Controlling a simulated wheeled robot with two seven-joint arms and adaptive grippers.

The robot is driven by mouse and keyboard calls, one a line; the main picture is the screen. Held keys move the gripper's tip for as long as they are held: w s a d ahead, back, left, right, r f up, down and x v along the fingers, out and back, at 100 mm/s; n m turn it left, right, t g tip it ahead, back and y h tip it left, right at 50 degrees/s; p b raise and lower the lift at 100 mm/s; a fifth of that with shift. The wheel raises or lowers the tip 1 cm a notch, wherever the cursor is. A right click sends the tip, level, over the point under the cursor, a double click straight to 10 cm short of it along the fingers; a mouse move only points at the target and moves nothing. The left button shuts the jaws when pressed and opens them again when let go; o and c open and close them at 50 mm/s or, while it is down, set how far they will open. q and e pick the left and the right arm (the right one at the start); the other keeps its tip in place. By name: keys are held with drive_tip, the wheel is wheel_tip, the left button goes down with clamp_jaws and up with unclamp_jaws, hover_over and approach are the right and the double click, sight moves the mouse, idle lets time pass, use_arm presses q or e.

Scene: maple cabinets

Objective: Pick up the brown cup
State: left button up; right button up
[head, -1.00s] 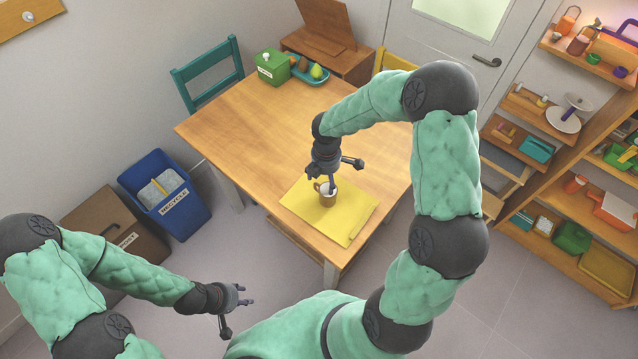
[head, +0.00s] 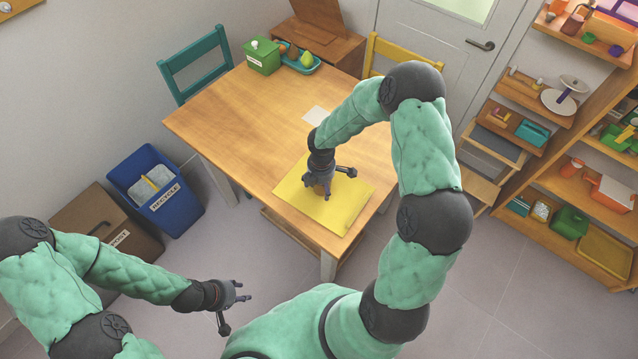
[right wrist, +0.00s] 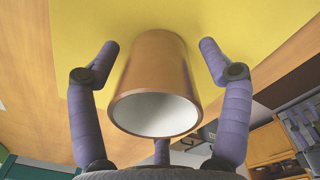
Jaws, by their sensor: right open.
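The brown cup (right wrist: 150,75) has a white inside and stands on the yellow mat (head: 345,213). In the right wrist view its open mouth faces the camera. My right gripper (right wrist: 158,50) is open, with a finger on each side of the cup and a third at the bottom of the picture. Gaps show between the two side fingers and the cup. In the head view my right gripper (head: 320,187) is low over the mat and hides most of the cup. My left gripper (head: 244,292) is open and empty, away from the table.
The wooden table (head: 235,125) is mostly clear. A green box (head: 262,56) and a teal tray (head: 302,66) with fruit stand at its back. Shelves stand at the right, bins (head: 158,190) at the left.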

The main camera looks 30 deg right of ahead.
drive_tip(key=c, duration=1.4)
drive_tip(key=shift+r, duration=0.15)
